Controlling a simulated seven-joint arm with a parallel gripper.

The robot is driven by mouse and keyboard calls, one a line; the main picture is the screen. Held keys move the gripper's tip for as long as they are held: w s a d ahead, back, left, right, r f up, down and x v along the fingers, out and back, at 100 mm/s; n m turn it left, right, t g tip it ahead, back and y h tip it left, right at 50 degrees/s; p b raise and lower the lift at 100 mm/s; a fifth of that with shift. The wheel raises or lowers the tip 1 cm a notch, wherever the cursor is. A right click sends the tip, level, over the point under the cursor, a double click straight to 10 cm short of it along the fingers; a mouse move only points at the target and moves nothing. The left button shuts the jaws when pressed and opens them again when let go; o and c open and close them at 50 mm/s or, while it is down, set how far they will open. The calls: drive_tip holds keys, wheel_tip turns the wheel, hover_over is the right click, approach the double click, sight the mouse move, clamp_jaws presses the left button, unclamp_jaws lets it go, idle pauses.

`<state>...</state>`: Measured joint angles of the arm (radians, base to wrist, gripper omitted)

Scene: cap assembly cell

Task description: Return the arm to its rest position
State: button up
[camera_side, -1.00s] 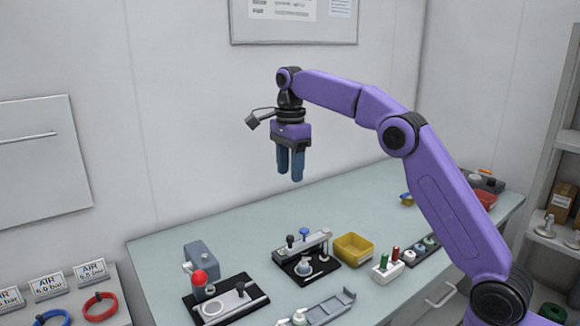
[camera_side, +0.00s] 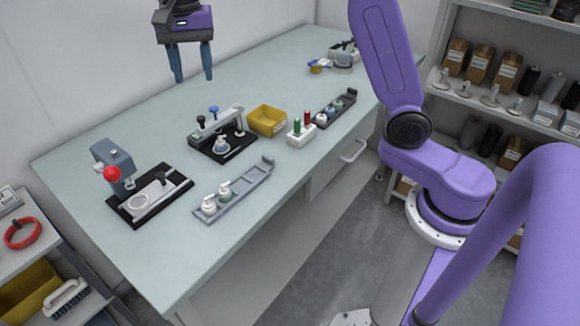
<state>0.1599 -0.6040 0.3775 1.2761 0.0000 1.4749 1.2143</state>
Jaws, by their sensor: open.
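My gripper (camera_side: 192,62) hangs at the top left of the view, fingers pointing down. Its two blue fingers are apart, with nothing between them. It is above the pale green bench (camera_side: 270,82), clear of everything on it. My purple arm (camera_side: 385,60) rises at the right; the part that joins it to the gripper is out of the frame at the top.
On the bench stand a red-knobbed press (camera_side: 118,168), a black fixture (camera_side: 222,140), a yellow bin (camera_side: 267,120), a grey tray with white pieces (camera_side: 240,192), and a white block with coloured pegs (camera_side: 300,132). Loaded shelves (camera_side: 480,105) stand at the right.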

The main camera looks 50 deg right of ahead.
drive_tip(key=s+d+f+n, duration=0.3)
drive_tip(key=s+n, duration=0.4)
drive_tip(key=s, duration=0.4)
drive_tip(key=s+d+f+n, duration=0.3)
drive_tip(key=s+n, duration=0.4)
drive_tip(key=s, duration=0.4)
drive_tip(key=s+d+f+n, duration=0.4)
drive_tip(key=s+n, duration=0.3)
drive_tip(key=s, duration=0.4)
drive_tip(key=shift+s+f, duration=0.25)
drive_tip(key=shift+f, duration=0.55)
drive_tip(key=shift+c, duration=0.3)
